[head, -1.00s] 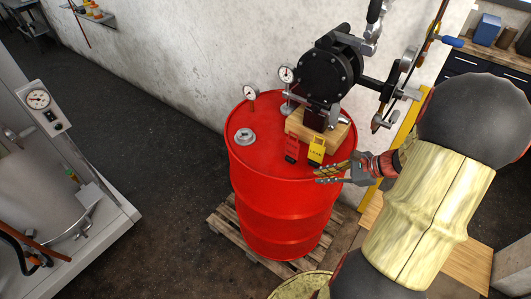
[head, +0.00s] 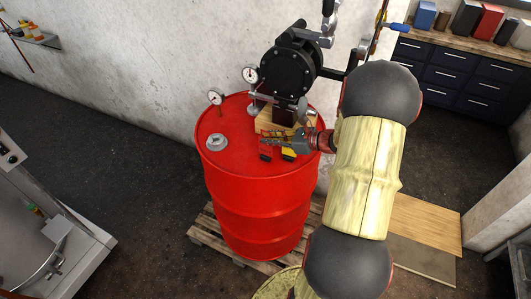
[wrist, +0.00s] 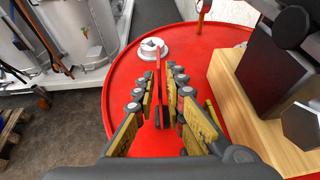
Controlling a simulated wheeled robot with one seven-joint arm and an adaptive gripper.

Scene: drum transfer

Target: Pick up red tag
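In the wrist view the tag (wrist: 158,66) shows edge-on as a thin upright strip between my fingers. My gripper (head: 265,137) is at the tag, with its fingers on either side of it. In the wrist view the gripper (wrist: 162,72) is open, with a narrow gap between the fingers and the tag.
The wooden block (wrist: 262,125) and black pump (head: 287,70) stand close on the right. The drum stands on a pallet (head: 225,246); a wall is behind.

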